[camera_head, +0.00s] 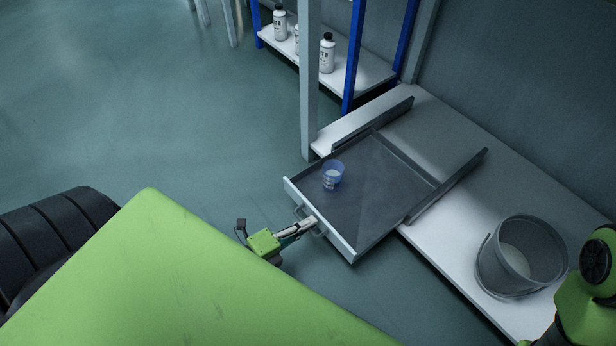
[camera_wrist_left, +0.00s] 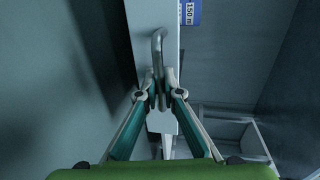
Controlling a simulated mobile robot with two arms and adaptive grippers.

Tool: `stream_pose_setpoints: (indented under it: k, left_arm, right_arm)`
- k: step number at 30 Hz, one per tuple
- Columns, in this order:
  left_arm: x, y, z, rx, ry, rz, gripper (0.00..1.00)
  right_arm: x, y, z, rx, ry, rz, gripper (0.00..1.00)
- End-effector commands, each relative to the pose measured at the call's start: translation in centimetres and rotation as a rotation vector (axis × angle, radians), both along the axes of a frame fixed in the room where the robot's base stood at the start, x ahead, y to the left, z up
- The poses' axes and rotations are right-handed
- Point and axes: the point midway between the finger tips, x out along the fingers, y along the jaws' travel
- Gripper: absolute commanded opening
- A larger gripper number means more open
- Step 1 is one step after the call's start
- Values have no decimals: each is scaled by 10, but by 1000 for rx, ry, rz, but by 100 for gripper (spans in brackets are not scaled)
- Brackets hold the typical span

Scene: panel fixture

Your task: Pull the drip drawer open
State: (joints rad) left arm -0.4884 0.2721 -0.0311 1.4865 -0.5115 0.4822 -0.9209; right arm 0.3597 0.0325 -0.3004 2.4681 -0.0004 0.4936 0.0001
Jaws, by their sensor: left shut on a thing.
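The drip drawer (camera_head: 385,190) is a shallow dark grey tray with a pale front panel (camera_head: 345,243). It is pulled well out past the edge of the white shelf, between two dark rails. My left gripper (camera_head: 309,225) is shut on the metal handle at the drawer's front. In the left wrist view the fingers (camera_wrist_left: 160,92) close around the bent handle bar (camera_wrist_left: 157,45). A blue translucent cup (camera_head: 332,175) stands upright inside the drawer near its front. My right gripper is not in view.
A grey bucket (camera_head: 522,257) stands on the white shelf (camera_head: 440,245) at the right. A blue-posted rack (camera_head: 368,72) with several white bottles stands behind, near a grey upright post (camera_head: 309,80). The floor left of the drawer is clear.

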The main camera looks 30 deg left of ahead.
Motion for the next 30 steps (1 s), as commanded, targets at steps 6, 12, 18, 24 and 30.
stream_pose_setpoints:
  k: [6,12,18,24,30]
  left_arm:
    - [0,0,0,0,1,0,14]
    - [-1,0,0,0,1,0,14]
    - [-20,7,3,2,5,0,14]
    - [-60,21,12,1,5,0,14]
    - [-94,34,20,1,4,0,14]
  right_arm:
    - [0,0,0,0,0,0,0]
    - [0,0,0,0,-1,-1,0]
    - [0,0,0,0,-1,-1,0]
    - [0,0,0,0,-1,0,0]
    - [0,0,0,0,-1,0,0]
